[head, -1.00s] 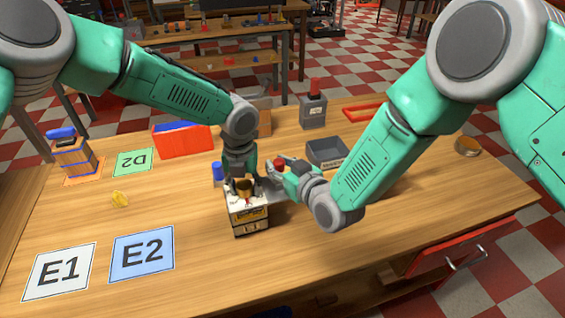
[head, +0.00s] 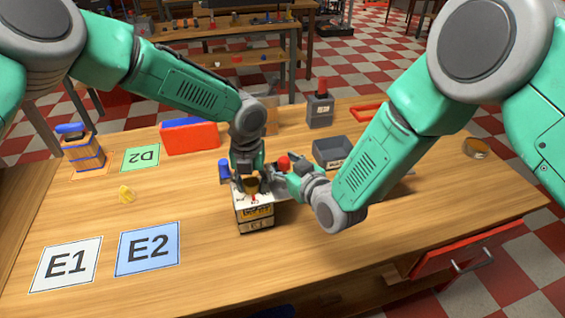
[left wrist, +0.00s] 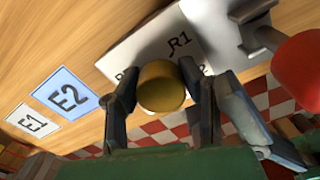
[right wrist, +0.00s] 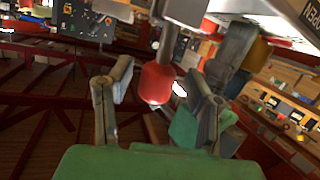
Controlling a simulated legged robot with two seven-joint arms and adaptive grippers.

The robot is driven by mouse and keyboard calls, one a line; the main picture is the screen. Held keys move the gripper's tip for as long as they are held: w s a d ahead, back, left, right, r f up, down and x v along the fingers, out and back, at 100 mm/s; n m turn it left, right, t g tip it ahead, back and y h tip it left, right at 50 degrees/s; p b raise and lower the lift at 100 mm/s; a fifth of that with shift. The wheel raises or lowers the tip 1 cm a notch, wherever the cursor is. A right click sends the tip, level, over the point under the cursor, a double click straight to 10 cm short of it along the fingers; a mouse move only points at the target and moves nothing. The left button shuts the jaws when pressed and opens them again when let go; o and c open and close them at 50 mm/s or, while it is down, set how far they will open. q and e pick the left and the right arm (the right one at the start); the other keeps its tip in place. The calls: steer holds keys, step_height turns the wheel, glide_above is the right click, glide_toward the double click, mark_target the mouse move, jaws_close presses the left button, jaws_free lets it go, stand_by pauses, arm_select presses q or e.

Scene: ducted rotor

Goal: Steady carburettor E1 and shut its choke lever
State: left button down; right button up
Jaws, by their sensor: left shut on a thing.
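The carburettor (head: 255,214) is a box with a white top and printed front, standing on the table. A brass cylinder (left wrist: 163,88) sticks up from its top, which is marked R1 in the left wrist view. My left gripper (head: 250,184) comes down from above, its fingers closed around the brass cylinder. A grey lever at the box's right side carries a red knob (head: 283,162), also large in the left wrist view (left wrist: 300,72). My right gripper (right wrist: 155,88) is open, with the red knob (right wrist: 157,84) between its fingers in the right wrist view. Whether they touch is unclear.
A blue item (head: 224,172) stands close behind the box. The front table is clear.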

steer(key=v, duration=1.2)
steer(key=shift+w+f, duration=0.1)
steer(key=shift+f, duration=0.05)
arm_select(q)
steer(key=c, duration=1)
jaws_free()
